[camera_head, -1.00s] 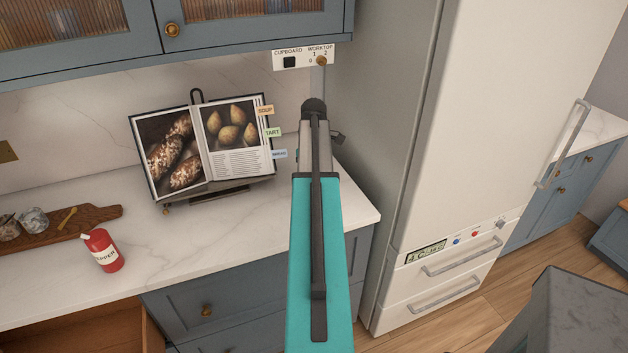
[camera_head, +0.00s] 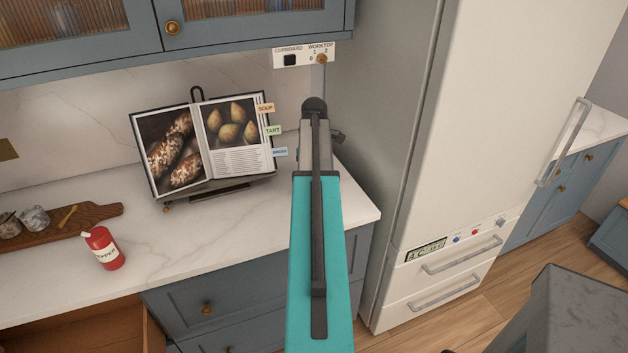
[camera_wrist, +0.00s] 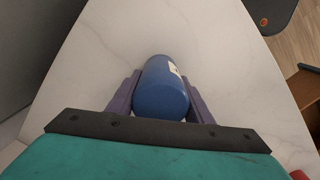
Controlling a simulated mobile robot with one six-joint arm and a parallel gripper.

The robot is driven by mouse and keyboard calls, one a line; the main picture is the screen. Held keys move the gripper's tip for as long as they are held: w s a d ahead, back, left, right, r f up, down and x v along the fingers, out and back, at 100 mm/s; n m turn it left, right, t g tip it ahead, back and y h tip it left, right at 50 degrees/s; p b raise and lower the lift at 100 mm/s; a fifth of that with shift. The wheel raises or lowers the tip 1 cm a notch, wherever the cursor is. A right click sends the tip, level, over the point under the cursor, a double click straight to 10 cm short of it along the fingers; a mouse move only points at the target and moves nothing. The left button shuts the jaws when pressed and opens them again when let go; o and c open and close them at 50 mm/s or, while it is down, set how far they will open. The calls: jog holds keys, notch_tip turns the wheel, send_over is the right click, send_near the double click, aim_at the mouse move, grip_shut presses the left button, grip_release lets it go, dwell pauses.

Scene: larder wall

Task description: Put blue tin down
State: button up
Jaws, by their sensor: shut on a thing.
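The blue tin (camera_wrist: 162,92) shows in the wrist view as a blue cylinder with a small pale label. It sits between the two purple fingers of my gripper (camera_wrist: 163,98), which are shut on it. The pale marble worktop (camera_wrist: 95,55) lies behind it in that view. I cannot tell whether the tin touches the worktop. In the head view my teal arm hides the gripper and the tin, and the worktop (camera_head: 240,232) shows to the left of the arm.
A cookbook on a stand (camera_head: 205,145) is open at the back of the worktop. A tall white fridge (camera_head: 480,140) is on the right. A drawer (camera_head: 90,330) is open below left.

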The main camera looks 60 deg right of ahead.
jog(key=shift+r, duration=0.15)
jog(key=shift+r+b, duration=0.8)
jog(key=shift+r, duration=0.7)
jog(key=shift+s+a+r, duration=0.1)
jog(key=shift+s+a, duration=0.05)
jog(key=shift+a, duration=0.05)
jog(key=s+a+r+b, duration=0.1)
jog(key=s+a+b, duration=0.2)
jog(key=s+a, duration=0.6)
jog(key=a, duration=0.3)
jog(key=shift+a+r+b, duration=0.25)
jog(key=shift+b, duration=0.1)
jog(key=shift+a, duration=0.1)
